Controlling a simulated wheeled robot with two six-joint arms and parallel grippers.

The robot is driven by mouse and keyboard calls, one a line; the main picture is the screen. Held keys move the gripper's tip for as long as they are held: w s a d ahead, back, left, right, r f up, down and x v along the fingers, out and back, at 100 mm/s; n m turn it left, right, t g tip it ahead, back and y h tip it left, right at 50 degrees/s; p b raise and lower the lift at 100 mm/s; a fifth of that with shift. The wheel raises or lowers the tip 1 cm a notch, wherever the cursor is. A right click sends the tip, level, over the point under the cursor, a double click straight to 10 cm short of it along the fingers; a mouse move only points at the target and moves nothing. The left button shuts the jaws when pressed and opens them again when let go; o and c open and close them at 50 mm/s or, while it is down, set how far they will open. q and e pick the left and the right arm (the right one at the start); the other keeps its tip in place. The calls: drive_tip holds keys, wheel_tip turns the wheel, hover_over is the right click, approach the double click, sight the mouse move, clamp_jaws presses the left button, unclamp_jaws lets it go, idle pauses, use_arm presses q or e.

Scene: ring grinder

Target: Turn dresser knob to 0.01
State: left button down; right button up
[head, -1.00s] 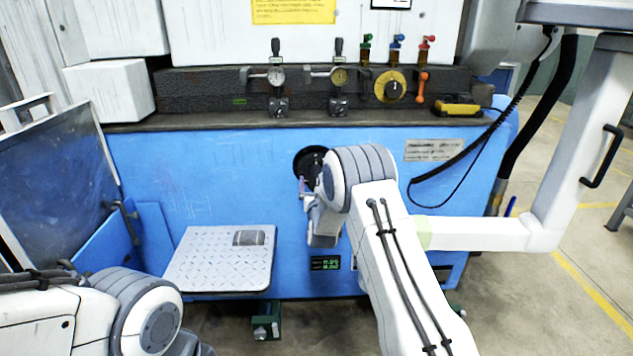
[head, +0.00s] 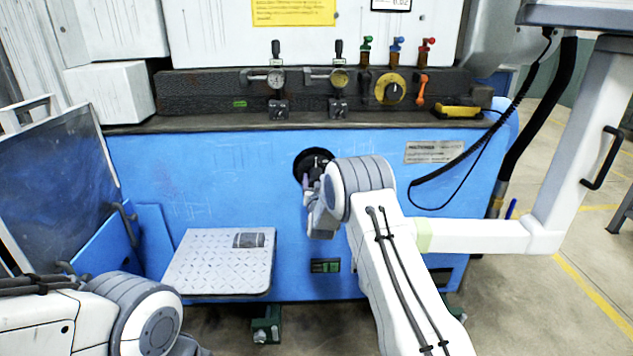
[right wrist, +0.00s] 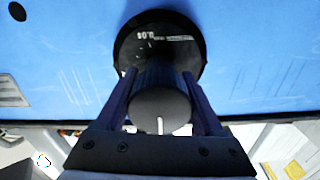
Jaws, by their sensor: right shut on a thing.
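The dresser knob (right wrist: 160,110) is a dark ribbed cylinder with a white line on its front face. It stands out from a black round dial (right wrist: 190,55) with small white marks and digits, too small to read surely. My right gripper (right wrist: 158,86) is shut on the knob, one finger on each side. In the head view the dial (head: 313,156) shows as a dark circle on the blue machine front. My right gripper (head: 309,186) is in front of it, and my arm and wrist hide most of the knob. My left gripper is out of view.
A small dark display panel (head: 325,266) is below my right gripper. A grey tread-plate step (head: 215,262) is to the left. Valves and a yellow dial (head: 390,89) line the ledge above. A white support arm (head: 485,234) is at the right.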

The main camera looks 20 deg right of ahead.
drive_tip(key=m+b, duration=0.2)
drive_tip(key=m, duration=0.1)
drive_tip(key=shift+f+m, duration=0.15)
drive_tip(key=shift+m, duration=0.15)
drive_tip(key=shift+m+b, duration=1.4)
drive_tip(key=shift+m, duration=0.6)
drive_tip(key=o, duration=1.4)
drive_tip(key=shift+s+a+r, duration=0.1)
drive_tip(key=shift+r, duration=0.1)
drive_tip(key=p+v, duration=0.1)
drive_tip(key=v, duration=0.9)
drive_tip(key=shift+s, duration=0.15)
